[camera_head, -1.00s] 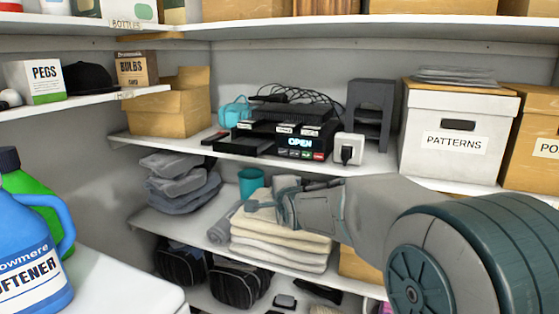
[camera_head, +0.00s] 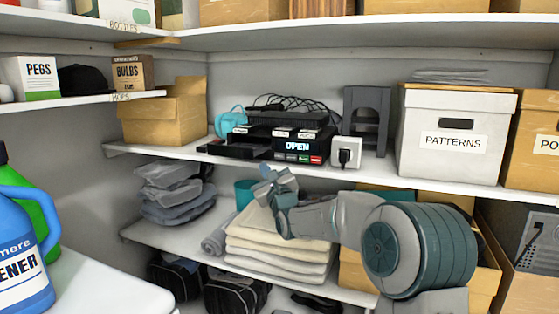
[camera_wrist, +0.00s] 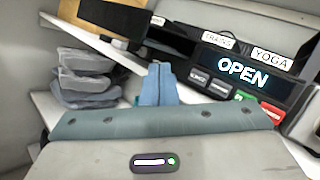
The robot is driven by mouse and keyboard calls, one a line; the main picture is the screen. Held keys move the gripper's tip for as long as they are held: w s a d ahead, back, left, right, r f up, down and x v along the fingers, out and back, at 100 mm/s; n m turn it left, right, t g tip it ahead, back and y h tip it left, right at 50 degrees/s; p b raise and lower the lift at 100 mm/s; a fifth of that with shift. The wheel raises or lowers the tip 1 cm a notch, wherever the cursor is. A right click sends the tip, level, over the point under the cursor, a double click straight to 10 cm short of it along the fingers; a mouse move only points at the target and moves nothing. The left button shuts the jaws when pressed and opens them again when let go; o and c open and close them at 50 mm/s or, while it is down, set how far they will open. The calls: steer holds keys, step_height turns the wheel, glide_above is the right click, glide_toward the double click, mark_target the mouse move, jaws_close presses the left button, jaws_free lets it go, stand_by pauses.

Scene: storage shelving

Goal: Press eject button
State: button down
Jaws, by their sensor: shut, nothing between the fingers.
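A black media player (camera_head: 290,118) sits on the middle shelf. Its lit display (camera_head: 297,146) reads OPEN; the display also shows large in the wrist view (camera_wrist: 243,73). A row of small buttons (camera_head: 298,158) runs below the display; the wrist view shows dark ones (camera_wrist: 219,87), a green one (camera_wrist: 243,96) and a red one (camera_wrist: 272,111). Their small labels are hard to read. A flat black part (camera_head: 240,147) lies at the player's left. My gripper (camera_head: 267,175) is shut and empty, below and in front of the shelf edge. Its fingers (camera_wrist: 160,82) point up, left of the buttons.
Folded towels (camera_head: 275,250) lie under my gripper, with a teal cup (camera_head: 245,190) behind. A white plug adapter (camera_head: 345,152) stands right of the player. A PATTERNS box (camera_head: 453,140) stands further right, a cardboard box (camera_head: 165,115) to the left.

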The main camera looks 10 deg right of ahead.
steer(key=shift+w, duration=0.1)
steer(key=p, duration=0.5)
glide_toward(275, 154)
steer(key=shift+a+x, duration=0.25)
steer(key=shift+x, duration=1)
steer(key=shift+a+x, duration=0.25)
steer(key=shift+x, duration=1)
steer(key=shift+w+d, duration=0.2)
steer(key=shift+w, duration=0.05)
steer(key=shift+w+d+r, duration=0.1)
steer(key=shift+w+d, duration=0.1)
steer(key=shift+w, duration=0.15)
stand_by(0.5)
steer(key=shift+s, duration=0.2)
steer(key=shift+s+a, duration=0.15)
steer(key=shift+s+a+b, duration=0.25)
steer(key=shift+s+b, duration=0.1)
steer(key=shift+b, duration=0.05)
